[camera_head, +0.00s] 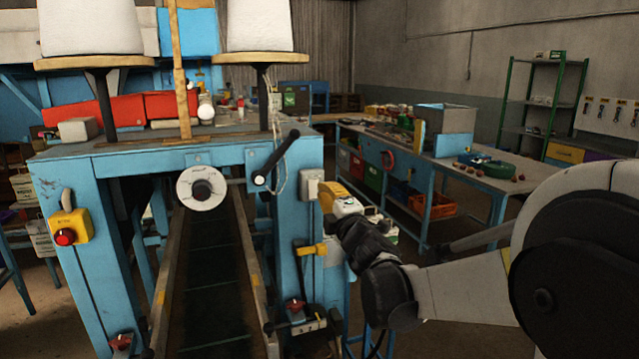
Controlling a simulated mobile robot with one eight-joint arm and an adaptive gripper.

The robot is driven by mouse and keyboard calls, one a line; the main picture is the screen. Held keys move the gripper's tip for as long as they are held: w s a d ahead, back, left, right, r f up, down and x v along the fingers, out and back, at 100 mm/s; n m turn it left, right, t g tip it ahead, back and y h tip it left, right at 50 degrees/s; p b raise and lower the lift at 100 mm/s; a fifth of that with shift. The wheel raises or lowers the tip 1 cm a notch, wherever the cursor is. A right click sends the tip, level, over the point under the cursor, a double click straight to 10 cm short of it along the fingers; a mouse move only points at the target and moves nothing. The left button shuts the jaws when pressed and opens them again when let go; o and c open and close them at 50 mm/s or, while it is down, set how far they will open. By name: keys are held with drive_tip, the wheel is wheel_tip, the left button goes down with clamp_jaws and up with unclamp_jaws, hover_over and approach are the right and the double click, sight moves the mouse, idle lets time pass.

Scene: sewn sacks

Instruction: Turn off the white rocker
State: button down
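A small pale switch box (310,185) is fixed near the top of the right blue leg of the sewing machine stand; I take it to hold the white rocker. The rocker's position is too small to read. My gripper (345,228) is black and comes in from the right, just right of that leg and lower than the box. It appears apart from the box. Its fingers are small, dark and seen from behind, so I cannot tell whether they are open. A yellow and white part (345,206) shows right by the gripper.
A yellow box with a red button (65,237) is on the left leg. A yellow lever (311,249) and a red-knobbed box (297,307) are lower on the right leg. A conveyor (215,280) runs between the legs. A blue workbench (500,182) stands behind right.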

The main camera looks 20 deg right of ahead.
drive_tip(key=s, duration=0.3)
drive_tip(key=s+p, duration=0.1)
drive_tip(key=shift+s+r, duration=0.3)
drive_tip(key=shift+s, duration=0.1)
